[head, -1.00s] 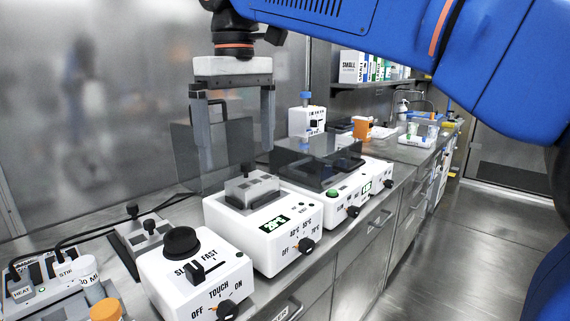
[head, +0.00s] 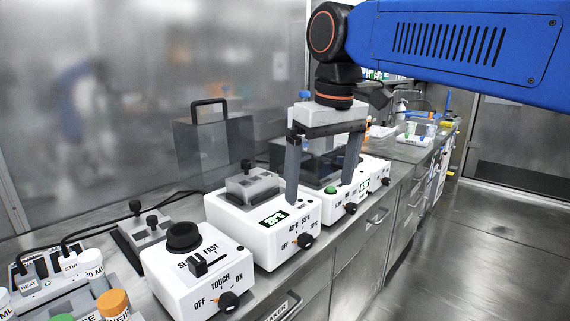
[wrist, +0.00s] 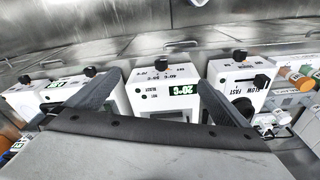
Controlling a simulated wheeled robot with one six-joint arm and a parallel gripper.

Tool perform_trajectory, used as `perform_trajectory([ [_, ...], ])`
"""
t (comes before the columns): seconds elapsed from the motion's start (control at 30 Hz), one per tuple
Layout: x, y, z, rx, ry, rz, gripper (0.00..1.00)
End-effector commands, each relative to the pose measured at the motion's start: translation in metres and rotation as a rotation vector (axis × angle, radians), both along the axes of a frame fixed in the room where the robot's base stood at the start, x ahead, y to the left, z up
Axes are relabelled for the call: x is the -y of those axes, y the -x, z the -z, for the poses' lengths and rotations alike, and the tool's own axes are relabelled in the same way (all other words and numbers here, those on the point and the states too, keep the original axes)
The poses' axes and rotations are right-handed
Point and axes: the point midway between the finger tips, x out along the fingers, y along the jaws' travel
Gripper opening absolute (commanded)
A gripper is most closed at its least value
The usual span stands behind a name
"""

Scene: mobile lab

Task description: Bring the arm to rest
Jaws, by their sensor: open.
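My gripper (head: 322,185) hangs from the blue arm with its fingers pointing down and spread apart, with nothing between them. In the head view it is in front of the row of white devices, by the right side of the heater block with the green display (head: 262,218). In the wrist view, my two dark fingers (wrist: 158,100) frame that same heater block (wrist: 168,92), whose display seems to read 20°C. The fingers appear clear of the devices, though the exact gap is hard to tell.
A vortex mixer (head: 196,268) marked TOUCH and ON stands at the front of the bench. Capped bottles (head: 114,304) are at the lower left. The floor (head: 440,240) to the right is clear.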

Motion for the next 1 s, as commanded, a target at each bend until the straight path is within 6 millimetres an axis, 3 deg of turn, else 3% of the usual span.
perform_trajectory([
  [0.03, 0.022, 0.005, 0.012, 0.013, -0.008, 0.039, 1.0],
  [0.2, 0.077, 0.024, 0.054, 0.063, -0.033, 0.151, 1.0],
  [0.5, 0.158, 0.072, 0.143, 0.156, -0.065, 0.347, 1.0],
  [0.8, 0.208, 0.124, 0.232, 0.243, -0.08, 0.516, 1.0],
  [1.0, 0.218, 0.138, 0.258, 0.269, -0.082, 0.56, 1.0],
])
